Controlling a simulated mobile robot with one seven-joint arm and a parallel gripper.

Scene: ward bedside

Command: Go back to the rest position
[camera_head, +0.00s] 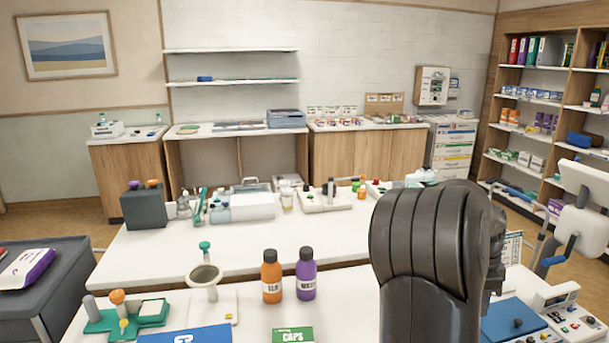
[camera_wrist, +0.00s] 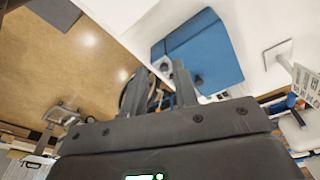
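My arm stands large and dark in the right half of the head view, raised over the white table (camera_head: 345,285). My gripper shows in the wrist view (camera_wrist: 158,90), where its two fingers stand apart with nothing held between them. In the head view the gripper is mostly hidden behind my own arm link. In the wrist view the gripper hangs over floor beside a white table edge, with a blue pad (camera_wrist: 205,55) beyond the fingers.
An orange bottle (camera_head: 271,277), a purple bottle (camera_head: 306,274), a mortar-like cup (camera_head: 206,275) and a green caps box (camera_head: 292,335) stand on the near table. A device with buttons (camera_head: 570,318) is at the right. A dark cart (camera_head: 62,275) is at the left.

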